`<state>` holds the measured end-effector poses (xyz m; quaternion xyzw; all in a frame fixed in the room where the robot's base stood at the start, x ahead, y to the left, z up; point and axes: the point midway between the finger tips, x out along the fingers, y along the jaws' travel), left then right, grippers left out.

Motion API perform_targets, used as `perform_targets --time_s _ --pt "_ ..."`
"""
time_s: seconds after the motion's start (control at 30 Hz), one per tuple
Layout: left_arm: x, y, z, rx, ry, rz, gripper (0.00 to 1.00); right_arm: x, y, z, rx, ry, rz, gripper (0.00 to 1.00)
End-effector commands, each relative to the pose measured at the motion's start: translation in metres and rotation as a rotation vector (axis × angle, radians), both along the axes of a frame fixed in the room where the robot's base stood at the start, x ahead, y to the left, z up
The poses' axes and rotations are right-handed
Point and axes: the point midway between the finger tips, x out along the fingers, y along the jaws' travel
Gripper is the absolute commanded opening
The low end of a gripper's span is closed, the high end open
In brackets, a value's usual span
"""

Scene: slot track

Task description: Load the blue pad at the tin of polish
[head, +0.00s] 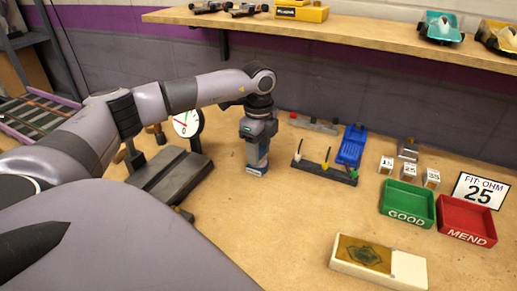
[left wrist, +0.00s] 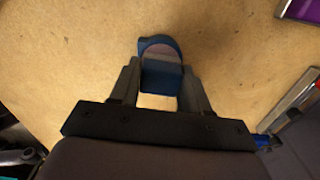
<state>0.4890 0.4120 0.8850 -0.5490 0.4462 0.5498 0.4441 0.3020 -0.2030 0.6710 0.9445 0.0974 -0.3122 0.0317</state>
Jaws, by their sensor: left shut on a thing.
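My left gripper (head: 257,158) points straight down over the bench, between the dial stand and the rack. It is shut on the blue pad (head: 257,170), which has a pale strip along its lower end. In the left wrist view the blue pad (left wrist: 161,78) sits between the two fingers (left wrist: 161,90), with a rounded blue end and a pale pinkish-grey face. I cannot make out the tin of polish for certain in either view. My right gripper is not in view.
A dial gauge (head: 187,122) and dark stand (head: 170,180) are left of the gripper. A dark rack (head: 325,172), blue holder (head: 352,146), green tray (head: 407,204), red tray (head: 467,221) and white block with a brass plate (head: 408,268) are right. Bench between is clear.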

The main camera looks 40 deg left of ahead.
Motion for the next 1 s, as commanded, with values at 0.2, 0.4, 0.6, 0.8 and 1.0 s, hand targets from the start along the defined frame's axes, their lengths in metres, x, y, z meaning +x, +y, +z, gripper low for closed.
perform_targets --time_s 0.2,0.4,0.6,0.8,1.0 --pt "0.0 0.0 -0.0003 0.0 0.0 0.0 0.22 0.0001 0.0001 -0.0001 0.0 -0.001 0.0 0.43" --pt "0.0 0.0 -0.0024 0.0 0.0 0.0 0.22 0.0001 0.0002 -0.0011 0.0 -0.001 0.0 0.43" --pt "0.0 -0.0001 -0.0049 0.0 0.0 0.0 0.22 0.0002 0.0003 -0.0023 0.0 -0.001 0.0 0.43" --pt "0.0 -0.0001 -0.0074 0.0 0.0 0.0 0.22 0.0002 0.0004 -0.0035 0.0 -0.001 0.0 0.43" --pt "0.0 -0.0001 -0.0098 0.0 0.0 0.0 0.22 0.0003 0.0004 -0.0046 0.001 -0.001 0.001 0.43"
